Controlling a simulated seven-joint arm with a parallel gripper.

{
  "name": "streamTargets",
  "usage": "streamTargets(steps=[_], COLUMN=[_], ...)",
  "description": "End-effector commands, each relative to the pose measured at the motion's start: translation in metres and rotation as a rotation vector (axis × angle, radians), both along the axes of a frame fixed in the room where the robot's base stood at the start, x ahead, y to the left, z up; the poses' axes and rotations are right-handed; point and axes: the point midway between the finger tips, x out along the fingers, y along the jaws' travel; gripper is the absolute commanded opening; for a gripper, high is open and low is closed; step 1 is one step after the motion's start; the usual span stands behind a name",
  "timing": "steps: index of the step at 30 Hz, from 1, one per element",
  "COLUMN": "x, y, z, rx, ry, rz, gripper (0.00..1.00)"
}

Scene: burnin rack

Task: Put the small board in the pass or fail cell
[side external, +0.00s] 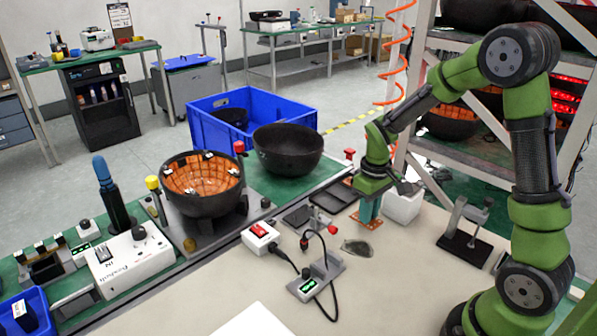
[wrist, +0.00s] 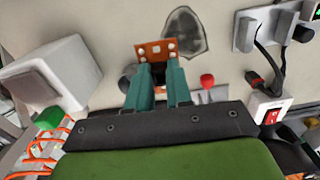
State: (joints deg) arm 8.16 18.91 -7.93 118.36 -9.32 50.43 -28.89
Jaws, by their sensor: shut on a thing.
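A small orange board (wrist: 157,48) with pale round spots is between the fingertips of my gripper (wrist: 160,66) in the wrist view. My gripper is shut on it, and the teal fingers point at the table. In the side view the orange board (side external: 369,221) shows at the tips of my gripper (side external: 370,212), low over the pale table; whether it touches the surface I cannot tell. Two flat dark trays, a nearer one (side external: 297,216) and a farther one (side external: 338,196), lie left of my gripper. No pass or fail label is legible.
A dark irregular flat patch (side external: 358,247) lies beside the board. A white box (side external: 404,207) stands right of my gripper. A cabled device (side external: 316,282) and red-switch box (side external: 260,237) stand to the left. A black clamp stand (side external: 465,240) is right.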

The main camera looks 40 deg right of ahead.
Motion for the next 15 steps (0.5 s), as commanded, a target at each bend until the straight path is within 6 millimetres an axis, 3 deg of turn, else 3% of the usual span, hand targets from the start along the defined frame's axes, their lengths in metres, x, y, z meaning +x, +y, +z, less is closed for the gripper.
streamTargets(steps=[5, 15], x=[0.019, 0.102], y=[-0.005, -0.028], z=[-0.002, -0.011], rx=[-0.004, -0.003], ry=[-0.005, -0.004], rz=[0.053, 0.051], gripper=[0.0, 0.0])
